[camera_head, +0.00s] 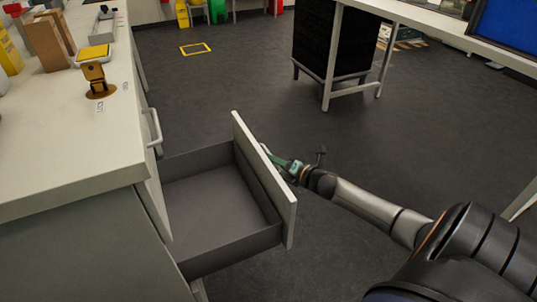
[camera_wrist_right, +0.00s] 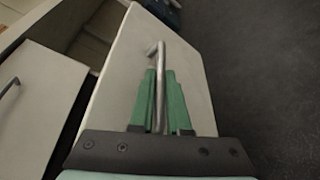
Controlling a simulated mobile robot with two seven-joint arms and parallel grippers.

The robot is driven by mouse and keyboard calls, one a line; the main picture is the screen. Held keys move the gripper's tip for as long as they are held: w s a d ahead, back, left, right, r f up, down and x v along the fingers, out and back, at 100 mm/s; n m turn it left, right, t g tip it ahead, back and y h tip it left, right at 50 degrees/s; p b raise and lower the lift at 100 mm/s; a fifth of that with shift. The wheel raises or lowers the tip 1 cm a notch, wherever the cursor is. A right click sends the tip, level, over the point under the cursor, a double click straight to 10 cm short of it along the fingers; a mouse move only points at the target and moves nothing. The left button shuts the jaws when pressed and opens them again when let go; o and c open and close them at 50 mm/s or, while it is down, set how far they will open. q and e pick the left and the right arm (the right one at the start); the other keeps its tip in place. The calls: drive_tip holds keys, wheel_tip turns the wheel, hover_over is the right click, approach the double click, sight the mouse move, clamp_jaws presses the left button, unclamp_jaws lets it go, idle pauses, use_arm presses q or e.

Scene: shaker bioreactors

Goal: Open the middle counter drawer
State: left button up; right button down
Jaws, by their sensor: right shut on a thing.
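The counter drawer (camera_head: 225,200) is pulled out from the counter in the head view, and its grey inside is empty. Its pale front panel (camera_head: 268,180) faces right, toward my right arm. My right gripper (camera_head: 268,156) is at the outer face of this front. In the right wrist view its green fingers (camera_wrist_right: 161,85) are shut around the metal bar handle (camera_wrist_right: 161,58) of the drawer front (camera_wrist_right: 122,72). The gripper's fingertips are partly hidden behind the panel in the head view. My left gripper is not in view.
The white counter (camera_head: 75,140) stands at the left, with a yellow device (camera_head: 94,55), brown boxes and a small brown object on top. Another handle (camera_head: 154,127) shows beside the open drawer. A table with a black cabinet (camera_head: 325,40) stands farther back. The dark floor between is clear.

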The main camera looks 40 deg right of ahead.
drive_tip(key=c, duration=0.9)
unclamp_jaws()
drive_tip(key=shift+s+r+p, duration=0.15)
drive_tip(key=shift+s+p, duration=0.15)
drive_tip(key=shift+s, duration=0.25)
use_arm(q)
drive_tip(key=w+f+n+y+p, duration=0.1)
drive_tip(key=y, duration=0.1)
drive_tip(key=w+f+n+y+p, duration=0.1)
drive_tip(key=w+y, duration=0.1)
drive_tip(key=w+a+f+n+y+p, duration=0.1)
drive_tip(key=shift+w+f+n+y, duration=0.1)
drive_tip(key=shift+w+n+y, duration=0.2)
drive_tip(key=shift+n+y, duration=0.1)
use_arm(e)
drive_tip(key=v, duration=1.1)
drive_tip(key=shift+s, duration=0.2)
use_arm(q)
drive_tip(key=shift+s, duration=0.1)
